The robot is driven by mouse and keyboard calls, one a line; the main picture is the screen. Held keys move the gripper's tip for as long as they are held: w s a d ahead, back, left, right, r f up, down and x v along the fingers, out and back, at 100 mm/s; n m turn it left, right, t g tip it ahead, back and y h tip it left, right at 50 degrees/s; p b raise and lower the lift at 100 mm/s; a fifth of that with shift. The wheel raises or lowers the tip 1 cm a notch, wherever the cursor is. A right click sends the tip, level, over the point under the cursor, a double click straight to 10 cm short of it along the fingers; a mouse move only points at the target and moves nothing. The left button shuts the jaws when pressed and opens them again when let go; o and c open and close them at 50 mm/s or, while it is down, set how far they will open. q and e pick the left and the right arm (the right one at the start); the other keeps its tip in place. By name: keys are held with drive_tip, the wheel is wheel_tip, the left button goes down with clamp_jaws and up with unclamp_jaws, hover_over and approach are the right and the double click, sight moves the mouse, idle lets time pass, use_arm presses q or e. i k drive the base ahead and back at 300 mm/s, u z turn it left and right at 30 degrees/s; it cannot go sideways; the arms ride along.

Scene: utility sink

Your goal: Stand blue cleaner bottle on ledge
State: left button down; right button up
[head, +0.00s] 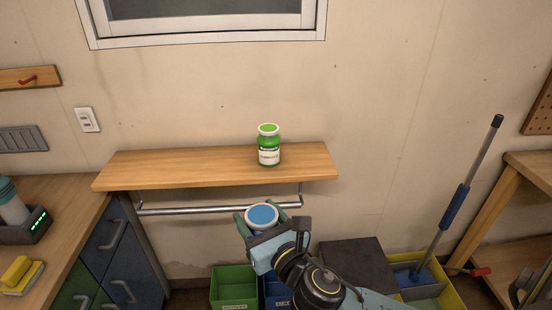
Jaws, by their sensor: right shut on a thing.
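The blue cleaner bottle (262,216) shows mainly as a round blue cap with a pale rim; most of its body is hidden by my gripper. My right gripper (258,232) is shut on it and holds it upright, in front of and lower in the picture than the ledge. The wooden ledge (200,167) is fixed to the wall. A green bottle (269,146) with a white label stands upright on the ledge, right of its middle. My left gripper is not in view.
A metal rail (180,210) runs under the ledge. Green (235,287) and blue bins stand below, beside a dark box (355,262). A mop (460,195) leans at the right. A counter (60,200) is at the left. The ledge is bare left of the green bottle.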

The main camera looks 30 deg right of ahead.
sight(292, 159)
drive_tip(key=z, duration=0.45)
drive_tip(key=i, duration=1)
